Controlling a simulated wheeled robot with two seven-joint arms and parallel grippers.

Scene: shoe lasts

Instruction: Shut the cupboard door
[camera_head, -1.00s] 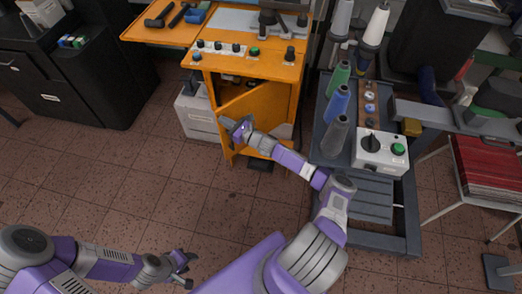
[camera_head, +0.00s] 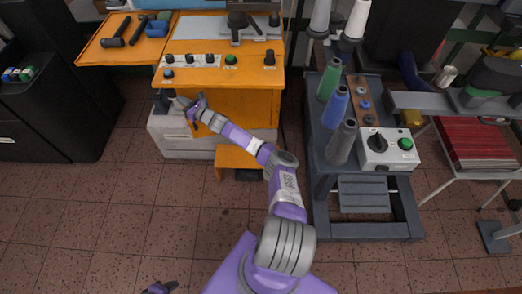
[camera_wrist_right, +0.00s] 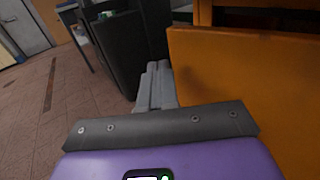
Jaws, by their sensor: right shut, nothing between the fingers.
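The orange cupboard (camera_head: 235,163) stands under the orange worktop. Its orange door (camera_head: 245,108) is beside my right forearm, which hides part of it. In the right wrist view, the door (camera_wrist_right: 245,75) fills the right side, with a dark gap above its top edge. How far ajar it stands is hard to tell. My right gripper (camera_head: 183,103) is at the door's left side, empty. Its fingers show shut together in the wrist view (camera_wrist_right: 157,85), left of the door; contact is unclear. My left gripper (camera_head: 160,289) is barely in view at the bottom edge.
A dark grey cart (camera_head: 330,165) with thread cones and a control box is on the right. Black cabinets (camera_head: 50,110) stand at the left. The tiled floor in front is clear.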

